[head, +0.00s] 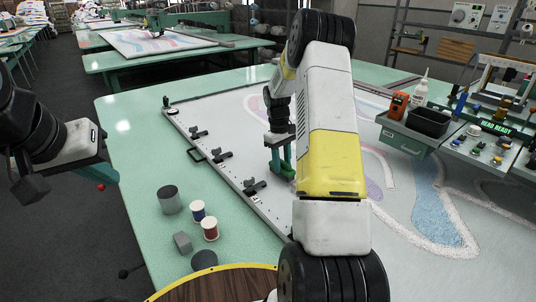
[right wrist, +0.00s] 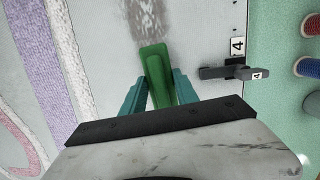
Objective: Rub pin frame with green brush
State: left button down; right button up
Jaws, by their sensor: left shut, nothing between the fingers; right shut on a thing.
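The pin frame's pale rail (head: 229,175) runs along the near left side of the stretched cloth, with several dark clamps on it. Its numbered part, with a dark clamp marked 4 (right wrist: 225,72), shows in the right wrist view. My right gripper (head: 280,162) is low over the cloth, just inside the rail. It is shut on the green brush (right wrist: 157,68), which sticks out between the teal fingers in the right wrist view. Whether the brush touches the cloth I cannot tell. My left gripper (head: 108,177) is shut and empty, off the table's left edge.
A grey smear (right wrist: 150,18) lies on the cloth (head: 240,110) ahead of the brush. A tool cart (head: 405,140) stands at the right.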

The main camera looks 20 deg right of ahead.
aim_at(289, 165)
jog(key=shift+f, duration=0.85)
jog(key=shift+s+d+r, duration=0.1)
jog(key=shift+s+d, duration=0.2)
jog(key=shift+s, duration=0.55)
jog(key=shift+s+d+r, duration=0.1)
jog(key=shift+s+d, duration=0.2)
jog(key=shift+s, duration=0.55)
jog(key=shift+s+d+f, duration=0.1)
jog(key=shift+s+d, duration=0.1)
jog(key=shift+s, duration=0.4)
jog(key=shift+s+d+f, duration=0.1)
jog(key=shift+s+d, duration=0.15)
jog(key=shift+s, duration=0.4)
jog(key=shift+s+d+f, duration=0.1)
jog(key=shift+s+d, duration=0.1)
jog(key=shift+s, duration=0.4)
jog(key=shift+s+d+r, duration=0.1)
jog(key=shift+s+d, duration=0.1)
jog(key=shift+s, duration=0.4)
jog(key=shift+s+d, duration=0.25)
jog(key=shift+s, duration=0.4)
jog(key=shift+s+d+r, duration=0.1)
jog(key=shift+s+d, duration=0.1)
jog(key=shift+s, duration=0.4)
